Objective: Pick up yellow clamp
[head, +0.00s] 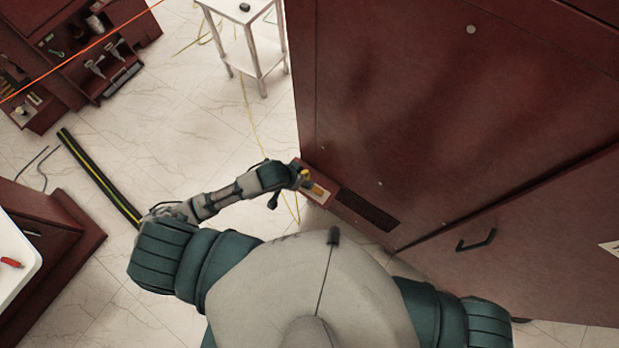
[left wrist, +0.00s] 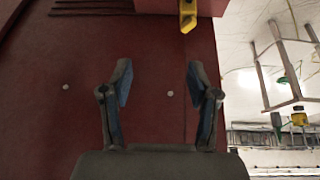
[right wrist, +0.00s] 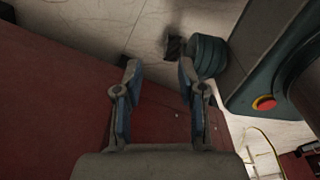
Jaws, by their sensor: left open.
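A yellow clamp (left wrist: 188,14) shows at the top edge of the left wrist view, against a dark red ledge, beyond my left fingertips and slightly right of their middle. My left gripper (left wrist: 158,72) is open, with nothing between its fingers. In the head view, a small yellow piece (head: 306,176), apparently the clamp, shows at the end of my left arm, by the low red ledge; the fingers there are too small to make out. My right gripper (right wrist: 158,72) is open and empty in the right wrist view. It is hidden in the head view.
A large dark red cabinet (head: 430,90) stands close ahead and to the right, with a black handle (head: 476,241). A white stand (head: 250,45) is at the back. A black and yellow bar (head: 98,175) lies left on the tiled floor. A white-topped table (head: 15,255) is at far left.

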